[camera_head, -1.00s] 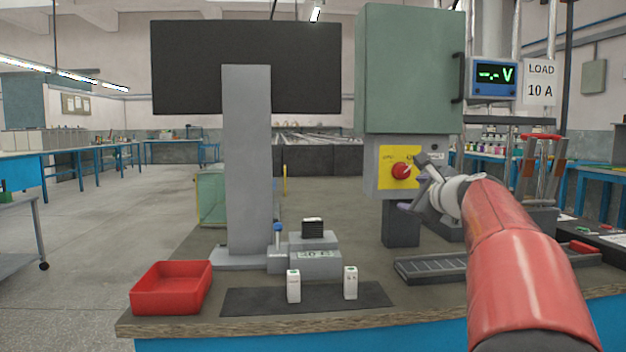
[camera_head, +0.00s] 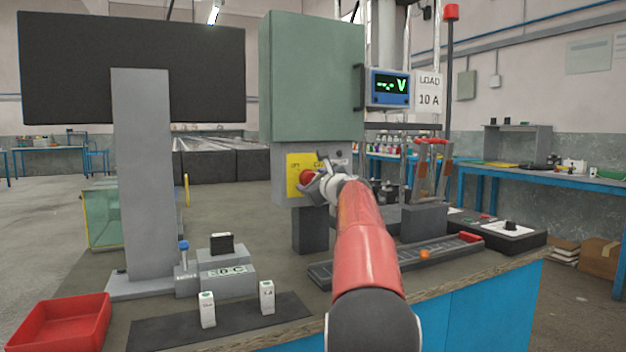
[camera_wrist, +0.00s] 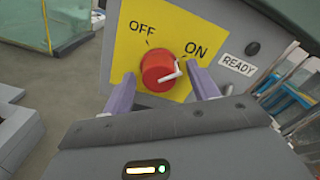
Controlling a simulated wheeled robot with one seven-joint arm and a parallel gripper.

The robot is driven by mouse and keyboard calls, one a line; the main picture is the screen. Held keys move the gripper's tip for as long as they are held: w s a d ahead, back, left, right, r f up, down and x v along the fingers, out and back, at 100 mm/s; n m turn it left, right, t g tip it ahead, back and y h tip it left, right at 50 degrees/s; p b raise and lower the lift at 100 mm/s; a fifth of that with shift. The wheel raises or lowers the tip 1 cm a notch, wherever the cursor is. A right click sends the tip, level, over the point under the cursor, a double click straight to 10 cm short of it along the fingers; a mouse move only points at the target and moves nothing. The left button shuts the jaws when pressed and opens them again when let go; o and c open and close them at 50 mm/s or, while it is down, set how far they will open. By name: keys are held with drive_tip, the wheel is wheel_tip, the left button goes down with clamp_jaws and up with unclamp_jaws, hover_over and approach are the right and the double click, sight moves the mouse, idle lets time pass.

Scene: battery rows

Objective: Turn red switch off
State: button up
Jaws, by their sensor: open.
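The red switch (camera_wrist: 158,71) is a round knob on a yellow plate (camera_wrist: 125,45) marked OFF at left and ON at right. Its white pointer is turned toward the ON side in the wrist view. The switch also shows in the head view (camera_head: 307,177), on the grey box under a green cabinet (camera_head: 312,80). My gripper (camera_wrist: 160,85) is open, its two purple fingers at the left and right of the knob. From the wrist view I cannot tell whether either finger touches it. In the head view my gripper partly covers the plate.
A READY label (camera_wrist: 237,65) is right of the plate. The blue meter (camera_head: 389,88) reads "-.- V" beside a LOAD 10 A sign (camera_head: 429,91). Two white batteries stand on a dark mat (camera_head: 160,334); a red tray (camera_head: 62,322) is at left. A slotted tray (camera_head: 335,274) lies below my arm.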

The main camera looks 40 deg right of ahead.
drive_tip(key=c, duration=1)
drive_tip(key=shift+n, duration=0.3)
drive_tip(key=n+b, duration=0.5)
drive_tip(key=n, duration=1.2)
drive_tip(key=shift+b, duration=0.4)
drive_tip(key=shift+n, duration=0.3)
